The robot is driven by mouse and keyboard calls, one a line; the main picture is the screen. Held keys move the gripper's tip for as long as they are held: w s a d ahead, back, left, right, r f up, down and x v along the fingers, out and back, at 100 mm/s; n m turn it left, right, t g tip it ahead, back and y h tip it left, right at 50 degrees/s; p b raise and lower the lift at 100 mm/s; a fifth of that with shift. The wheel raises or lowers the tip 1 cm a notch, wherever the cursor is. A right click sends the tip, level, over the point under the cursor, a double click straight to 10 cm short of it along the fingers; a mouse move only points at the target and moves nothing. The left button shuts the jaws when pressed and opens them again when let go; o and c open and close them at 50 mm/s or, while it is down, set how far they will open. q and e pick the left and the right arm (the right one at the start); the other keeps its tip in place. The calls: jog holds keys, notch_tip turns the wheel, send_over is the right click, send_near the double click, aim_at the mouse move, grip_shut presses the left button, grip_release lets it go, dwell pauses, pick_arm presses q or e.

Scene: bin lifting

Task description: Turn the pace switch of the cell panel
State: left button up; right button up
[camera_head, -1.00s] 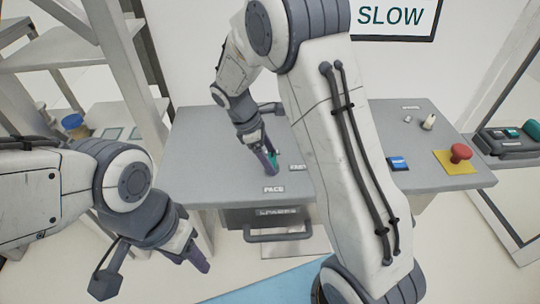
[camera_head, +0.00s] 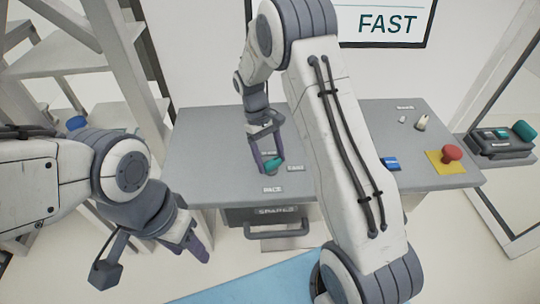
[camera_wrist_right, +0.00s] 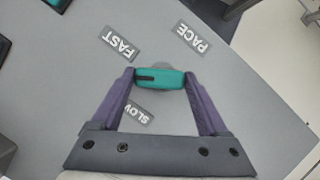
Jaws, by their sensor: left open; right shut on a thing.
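The pace switch is a teal knob (camera_head: 273,164) on the grey cell panel (camera_head: 215,150); it also shows in the right wrist view (camera_wrist_right: 160,78). Its dark mark lies toward the left there. The FAST label (camera_wrist_right: 120,43), PACE label (camera_wrist_right: 190,38) and part of the SLOW label (camera_wrist_right: 138,112) surround it. My right gripper (camera_head: 268,165) is shut on the knob, a purple finger at each end. The wall screen (camera_head: 388,24) reads FAST. My left gripper (camera_head: 198,250) is open and empty, in front of the panel at the lower left.
A red mushroom button (camera_head: 452,153) on a yellow plate, a blue piece (camera_head: 390,163) and a pale switch (camera_head: 421,122) are on the panel's right. A drawer marked SPARES (camera_head: 275,211) hangs below the front edge. A shelf rack stands at the left.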

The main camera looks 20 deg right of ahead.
jog(key=m, duration=0.1)
jog(key=m+y, duration=0.1)
jog(key=m, duration=0.1)
jog(key=shift+d+r+m+p, duration=0.15)
jog(key=shift+m+p, duration=0.15)
jog(key=shift+m+y, duration=0.8)
jog(key=shift+m, duration=0.6)
jog(key=o, duration=1.2)
jog(key=shift+o, duration=0.2)
